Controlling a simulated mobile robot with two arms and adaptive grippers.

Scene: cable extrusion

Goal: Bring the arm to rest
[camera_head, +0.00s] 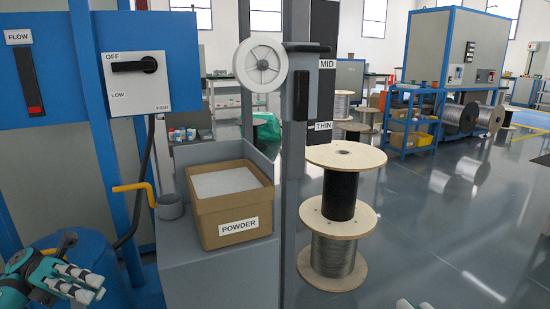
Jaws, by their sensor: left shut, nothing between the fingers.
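My left gripper (96,288), teal with pale fingers, is at the lower left in front of a blue drum (85,255). Its fingers are shut and hold nothing. It is left of the grey stand (215,285) and apart from the box on it. Of my right gripper, only pale tips (413,304) show at the bottom edge, over the floor. The rest of it is out of frame, so its jaws cannot be judged.
A cardboard box of white powder (237,208) and a grey cup (170,207) sit on the stand. A yellow handle (135,187) juts out at left. A control box (135,83) reads OFF and LOW. Stacked cable spools (338,225) stand right of a grey post.

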